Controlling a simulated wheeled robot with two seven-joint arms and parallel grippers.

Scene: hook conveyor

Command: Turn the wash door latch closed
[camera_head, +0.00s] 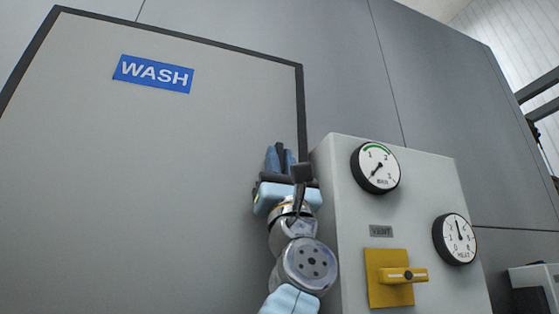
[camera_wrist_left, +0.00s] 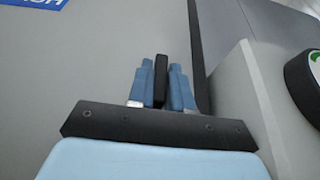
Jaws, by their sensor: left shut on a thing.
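The wash door (camera_head: 170,180) is a large grey panel with a blue WASH sign (camera_head: 153,74), set in a dark frame. My left gripper (camera_head: 280,158) is at the door's right edge, beside the frame. In the left wrist view, the blue fingers of my left gripper (camera_wrist_left: 161,85) are shut on a narrow black upright piece, the latch handle (camera_wrist_left: 160,82). The latch looks about upright in that view. In the head view my gripper and wrist hide most of the latch. My right gripper is not in view.
A grey control box (camera_head: 345,210) stands close to the right of my left wrist. It carries two round gauges (camera_head: 376,168) and a yellow vent handle (camera_head: 398,276). The door face to the left is clear.

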